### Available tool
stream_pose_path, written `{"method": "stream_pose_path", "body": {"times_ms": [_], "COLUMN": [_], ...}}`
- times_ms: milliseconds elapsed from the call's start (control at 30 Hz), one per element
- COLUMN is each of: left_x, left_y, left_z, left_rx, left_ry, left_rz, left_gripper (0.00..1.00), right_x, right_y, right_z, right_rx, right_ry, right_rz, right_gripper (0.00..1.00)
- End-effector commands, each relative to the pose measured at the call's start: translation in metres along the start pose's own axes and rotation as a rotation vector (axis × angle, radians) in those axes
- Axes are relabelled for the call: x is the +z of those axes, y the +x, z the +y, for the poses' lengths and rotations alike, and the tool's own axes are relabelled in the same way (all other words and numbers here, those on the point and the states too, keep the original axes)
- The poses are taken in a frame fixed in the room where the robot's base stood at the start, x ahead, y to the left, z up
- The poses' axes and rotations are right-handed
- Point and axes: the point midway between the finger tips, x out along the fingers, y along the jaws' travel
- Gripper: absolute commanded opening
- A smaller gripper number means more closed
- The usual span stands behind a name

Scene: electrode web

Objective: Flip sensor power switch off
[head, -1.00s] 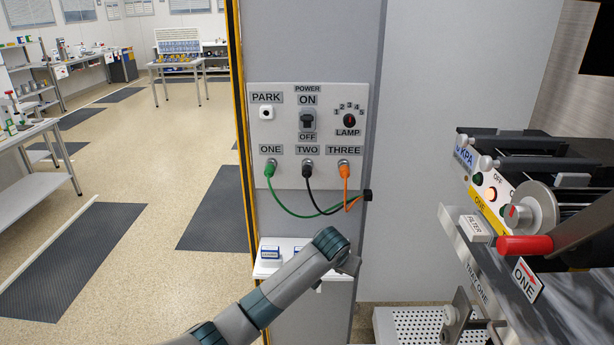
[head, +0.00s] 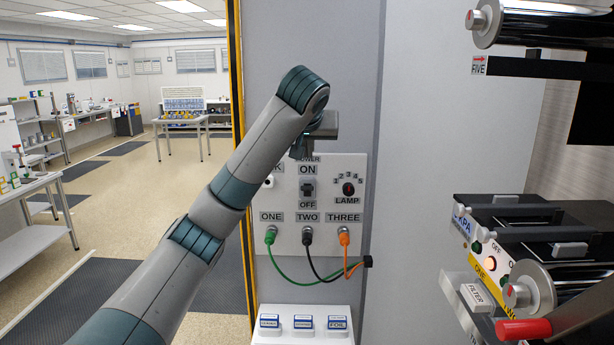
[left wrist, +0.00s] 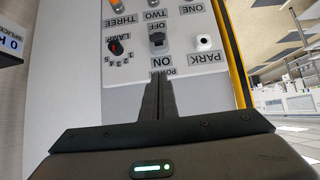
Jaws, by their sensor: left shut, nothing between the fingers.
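The white sensor panel (head: 328,215) is on the grey column. Its black power switch (head: 307,189) sits between the ON and OFF labels, and it also shows in the left wrist view (left wrist: 157,40). I cannot tell surely which way its lever points. My left gripper (head: 301,153) is in front of the panel's top edge, just above the POWER label. In the left wrist view its shut, empty fingers (left wrist: 157,82) point toward the switch and end near the ON label, apart from the switch. My right gripper is not in view.
Green (head: 271,236), black (head: 307,237) and orange (head: 345,236) plugs with cables hang below the switch. A lamp knob (head: 348,189) is to its right. My left arm partly covers the PARK area. A machine (head: 520,240) stands at the right.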

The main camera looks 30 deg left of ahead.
Motion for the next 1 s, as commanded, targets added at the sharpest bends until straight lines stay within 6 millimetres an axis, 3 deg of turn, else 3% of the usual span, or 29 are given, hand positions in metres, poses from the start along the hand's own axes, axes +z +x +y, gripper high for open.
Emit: {"method": "stream_pose_path", "body": {"times_ms": [567,867,1000], "left_x": [-0.003,-0.001,-0.006], "left_y": [-0.001,0.024,0.045], "left_z": [-0.001,-0.001,-0.004], "left_rx": [0.000,0.000,-0.006], "left_ry": [-0.006,-0.007,-0.005], "left_rz": [0.002,-0.002,-0.002], "left_gripper": [0.00,0.00,0.00], "right_x": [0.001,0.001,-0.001], "right_y": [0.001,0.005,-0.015], "right_z": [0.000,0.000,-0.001], "right_rx": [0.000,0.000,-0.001], "right_ry": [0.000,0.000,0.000], "right_rz": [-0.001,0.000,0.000], "right_gripper": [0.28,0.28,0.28]}}
